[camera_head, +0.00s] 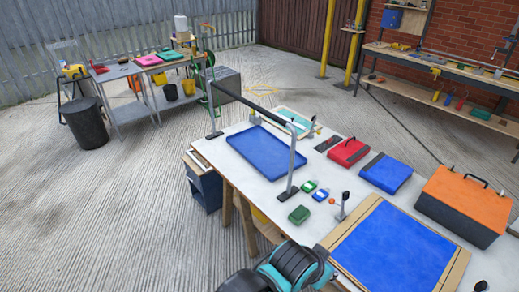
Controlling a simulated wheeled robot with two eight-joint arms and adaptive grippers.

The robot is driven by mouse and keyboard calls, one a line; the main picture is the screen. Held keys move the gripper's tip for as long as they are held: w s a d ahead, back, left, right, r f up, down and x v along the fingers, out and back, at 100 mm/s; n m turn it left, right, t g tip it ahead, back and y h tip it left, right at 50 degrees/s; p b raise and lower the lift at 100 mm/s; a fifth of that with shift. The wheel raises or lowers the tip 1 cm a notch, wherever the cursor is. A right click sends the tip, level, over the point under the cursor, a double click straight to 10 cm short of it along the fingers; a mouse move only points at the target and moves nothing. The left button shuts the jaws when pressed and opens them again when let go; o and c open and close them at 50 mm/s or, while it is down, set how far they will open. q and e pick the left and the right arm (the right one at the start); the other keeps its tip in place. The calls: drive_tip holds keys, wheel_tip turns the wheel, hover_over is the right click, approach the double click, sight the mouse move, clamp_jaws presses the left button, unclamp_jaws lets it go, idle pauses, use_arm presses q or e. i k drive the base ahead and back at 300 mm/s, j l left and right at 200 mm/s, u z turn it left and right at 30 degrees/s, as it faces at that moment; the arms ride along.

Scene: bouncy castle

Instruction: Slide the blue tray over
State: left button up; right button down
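The blue tray (264,150) is a shallow rectangle with a raised rim. It lies flat on the left part of the white worktable (222,158), close to the table's left edge, and looks empty. A metal frame (293,160) with a dark horizontal bar spans above the table and passes over the tray's far and right sides. Neither of my grippers is in view, and nothing is seen touching the tray.
Small green and blue items (300,214) lie right of the tray, with a red case (348,152) and a blue case (386,173) beyond. An orange-lidded toolbox (465,205) and wood-framed blue panel (395,255) fill the right side. A black-and-teal object (290,266) stands at the front.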

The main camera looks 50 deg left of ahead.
sight(270, 155)
drive_tip(key=u, duration=1.55)
